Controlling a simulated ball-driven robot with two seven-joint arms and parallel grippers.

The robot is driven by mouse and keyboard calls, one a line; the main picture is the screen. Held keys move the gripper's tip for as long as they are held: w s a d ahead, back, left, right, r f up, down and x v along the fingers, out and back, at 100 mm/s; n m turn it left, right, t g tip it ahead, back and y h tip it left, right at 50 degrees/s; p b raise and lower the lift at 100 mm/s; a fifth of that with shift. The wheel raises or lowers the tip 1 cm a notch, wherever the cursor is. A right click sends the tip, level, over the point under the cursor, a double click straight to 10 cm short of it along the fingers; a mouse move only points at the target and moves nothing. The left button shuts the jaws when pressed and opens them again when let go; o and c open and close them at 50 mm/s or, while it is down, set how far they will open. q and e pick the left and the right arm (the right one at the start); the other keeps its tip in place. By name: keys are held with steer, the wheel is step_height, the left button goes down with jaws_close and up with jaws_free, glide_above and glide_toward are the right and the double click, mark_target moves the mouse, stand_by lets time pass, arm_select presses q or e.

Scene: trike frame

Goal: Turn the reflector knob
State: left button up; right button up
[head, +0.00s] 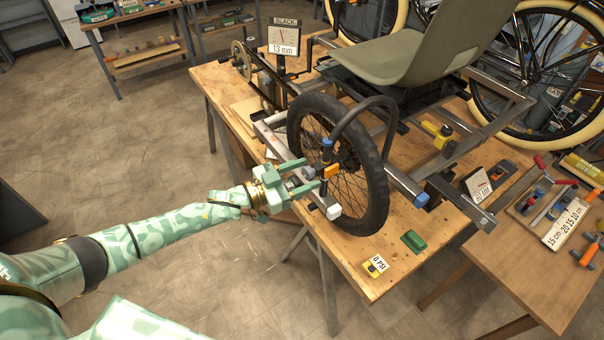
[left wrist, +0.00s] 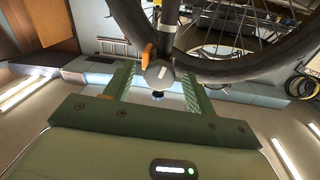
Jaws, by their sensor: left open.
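The trike frame (head: 265,128) stands on the wooden workbench, with a black-tyred wheel (head: 376,185) at its front. My left gripper (head: 310,177) reaches in from the left beside this wheel, its jaws open. In the left wrist view a round grey knob (left wrist: 160,73) with a white mark lies between the two open fingers (left wrist: 158,88), with gaps on both sides. An orange part, likely the reflector (head: 331,171), sits just beyond the fingers; it also shows in the left wrist view (left wrist: 148,54). In the head view the fingers partly hide the knob. My right gripper is out of view.
A blue-topped post (head: 327,149) and a white block (head: 333,212) are close to the fingers. Open floor lies left of the bench.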

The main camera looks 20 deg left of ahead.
arm_select(q)
steer(key=c, duration=1)
steer(key=shift+o, duration=0.2)
steer(key=shift+m, duration=0.4)
steer(key=m, duration=0.5)
steer(key=shift+y, duration=0.4)
steer(key=m, duration=0.3)
steer(key=shift+m, duration=0.4)
steer(key=shift+m+y, duration=0.3)
steer(key=shift+m, duration=1.1)
steer(key=shift+r, duration=0.1)
